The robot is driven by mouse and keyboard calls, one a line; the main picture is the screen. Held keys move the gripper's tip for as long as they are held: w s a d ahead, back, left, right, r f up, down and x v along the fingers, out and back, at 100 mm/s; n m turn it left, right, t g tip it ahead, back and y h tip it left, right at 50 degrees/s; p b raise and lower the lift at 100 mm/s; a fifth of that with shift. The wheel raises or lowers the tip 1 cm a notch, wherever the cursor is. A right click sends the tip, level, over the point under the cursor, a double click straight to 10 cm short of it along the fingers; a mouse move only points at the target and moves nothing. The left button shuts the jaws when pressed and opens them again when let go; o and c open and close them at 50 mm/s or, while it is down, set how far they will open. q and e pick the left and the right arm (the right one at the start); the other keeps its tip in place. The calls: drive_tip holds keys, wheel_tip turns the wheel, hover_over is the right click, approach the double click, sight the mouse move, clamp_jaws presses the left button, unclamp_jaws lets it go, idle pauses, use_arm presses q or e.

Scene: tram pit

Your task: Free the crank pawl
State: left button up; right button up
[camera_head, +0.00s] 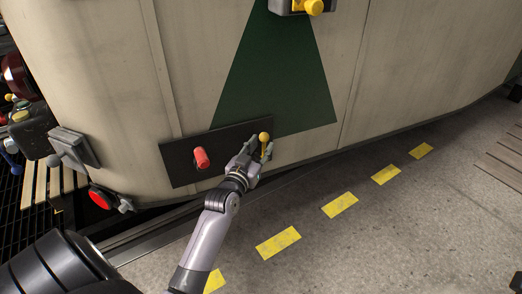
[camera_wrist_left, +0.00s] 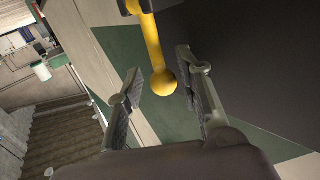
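A yellow lever with a ball knob (camera_head: 264,137), which I take to be the crank pawl, stands on the dark panel (camera_head: 180,173) low on the tram side. A red handle (camera_head: 202,157) sticks out of the same panel to its left. My left gripper (camera_head: 257,150) is at the lever. In the left wrist view, its two fingers (camera_wrist_left: 160,72) are spread apart. The yellow lever (camera_wrist_left: 155,45) comes down from the top, with its ball end between the fingers, and neither finger is seen closed on it. My right gripper is not in view.
The cream tram side (camera_head: 110,90) with a green wedge (camera_head: 275,80) fills the back. A yellow knob on a box (camera_head: 314,6) is at the top. Concrete floor with yellow dashes (camera_head: 340,205) is clear at right.

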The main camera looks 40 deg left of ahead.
use_arm(q)
drive_tip(key=shift+w+a, duration=0.1)
drive_tip(key=shift+w, duration=0.25)
drive_tip(key=shift+c, duration=0.3)
clamp_jaws()
